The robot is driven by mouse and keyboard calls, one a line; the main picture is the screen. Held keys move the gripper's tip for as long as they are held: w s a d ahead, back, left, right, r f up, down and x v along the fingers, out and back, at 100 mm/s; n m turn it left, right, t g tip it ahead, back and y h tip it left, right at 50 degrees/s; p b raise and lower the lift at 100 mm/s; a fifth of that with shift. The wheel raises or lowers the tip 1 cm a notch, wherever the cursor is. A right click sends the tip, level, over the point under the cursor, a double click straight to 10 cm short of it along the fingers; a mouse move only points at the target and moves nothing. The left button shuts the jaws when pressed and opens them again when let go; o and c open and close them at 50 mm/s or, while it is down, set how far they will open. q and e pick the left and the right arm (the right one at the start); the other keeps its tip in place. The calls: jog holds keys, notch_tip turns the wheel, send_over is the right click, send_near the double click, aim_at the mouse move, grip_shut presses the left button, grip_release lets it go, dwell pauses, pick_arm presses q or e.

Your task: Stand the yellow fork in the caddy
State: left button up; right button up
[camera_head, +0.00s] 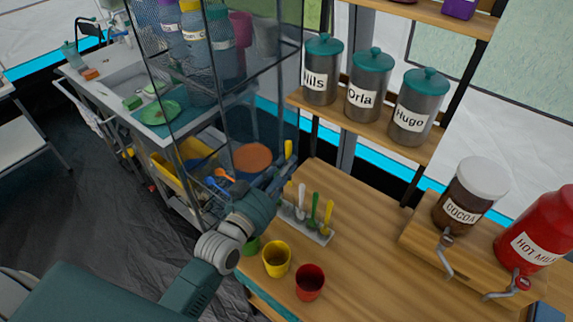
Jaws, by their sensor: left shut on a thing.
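My left gripper (275,180) is at the back left of the wooden counter. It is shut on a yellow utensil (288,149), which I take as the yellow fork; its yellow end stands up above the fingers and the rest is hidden. A pale narrow holder (318,237), which looks like the caddy, stands on the counter just right of and nearer than the gripper. White, green and yellow-handled utensils stand upright in it. The yellow utensil in my gripper is apart from the holder. My right gripper is out of view.
Yellow (277,259) and red (310,282) cups stand before the holder, with a green cup (250,246) partly behind my arm. A wire shelf (262,75) rises behind left. Named canisters (360,86) fill a shelf at the back. Cocoa (468,197) and hot milk (540,235) dispensers stand right.

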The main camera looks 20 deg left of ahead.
aim_at(289, 184)
pick_arm(q)
jog(key=f+b, duration=0.2)
jog(key=f, duration=0.1)
jog(key=f+b, duration=0.2)
jog(key=f, duration=0.1)
jog(key=f+b, duration=0.3)
jog(key=shift+w, duration=0.25)
jog(key=shift+f+b, duration=0.6)
jog(key=shift+f, duration=0.35)
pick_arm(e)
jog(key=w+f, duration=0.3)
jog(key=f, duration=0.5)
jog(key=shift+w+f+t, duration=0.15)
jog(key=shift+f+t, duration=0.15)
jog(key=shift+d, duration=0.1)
pick_arm(q)
jog(key=o, duration=0.9)
jog(key=shift+r, duration=0.1)
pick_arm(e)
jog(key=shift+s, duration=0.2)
